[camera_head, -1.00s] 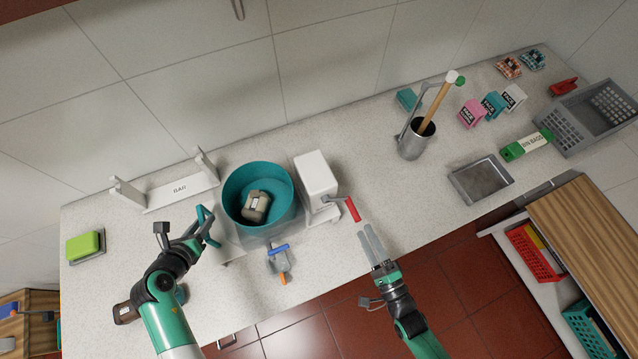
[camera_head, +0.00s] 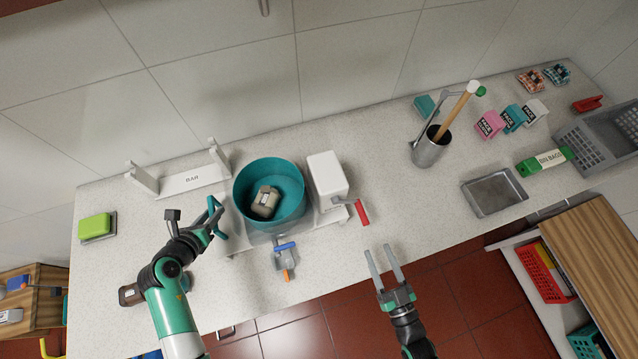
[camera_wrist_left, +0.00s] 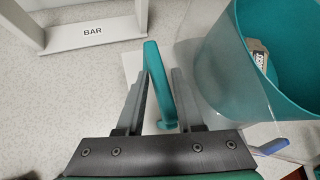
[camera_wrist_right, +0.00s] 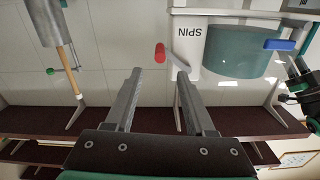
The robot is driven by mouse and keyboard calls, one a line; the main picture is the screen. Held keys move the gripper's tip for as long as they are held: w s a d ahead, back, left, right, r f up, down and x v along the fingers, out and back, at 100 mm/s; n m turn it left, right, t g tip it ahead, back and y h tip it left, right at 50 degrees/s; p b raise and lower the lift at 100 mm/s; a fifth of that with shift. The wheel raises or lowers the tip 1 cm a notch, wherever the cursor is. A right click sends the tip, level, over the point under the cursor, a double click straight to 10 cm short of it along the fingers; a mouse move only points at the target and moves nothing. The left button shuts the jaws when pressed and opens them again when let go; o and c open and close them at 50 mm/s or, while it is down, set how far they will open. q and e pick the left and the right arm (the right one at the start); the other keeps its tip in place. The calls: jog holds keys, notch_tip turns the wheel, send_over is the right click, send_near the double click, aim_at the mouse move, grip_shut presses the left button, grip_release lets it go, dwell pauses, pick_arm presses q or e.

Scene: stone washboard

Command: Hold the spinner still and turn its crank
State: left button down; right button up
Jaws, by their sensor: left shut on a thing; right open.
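The spinner has a teal drum (camera_head: 250,192) with a beige-grey item (camera_head: 265,202) inside, and a white gear box (camera_head: 327,178) on its right, marked SPIN in the right wrist view (camera_wrist_right: 189,46). A crank with a red handle (camera_head: 362,212) sticks out of the box; the handle also shows in the right wrist view (camera_wrist_right: 160,53). My left gripper (camera_head: 213,222) is shut on the teal handle (camera_wrist_left: 158,85) at the drum's left side. My right gripper (camera_head: 381,262) is open and empty, in front of the counter edge and apart from the red handle.
A blue-handled part with an orange tip (camera_head: 285,257) sits at the spinner's front. A white BAR stand (camera_head: 192,181) and a green sponge (camera_head: 96,227) are to the left. A metal cup (camera_head: 431,150) and grey tray (camera_head: 494,193) stand to the right. The counter between is clear.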

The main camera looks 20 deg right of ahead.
aim_at(364, 216)
jog(key=w, duration=1.1)
jog(key=shift+w, duration=0.25)
grip_shut()
dwell(0.8)
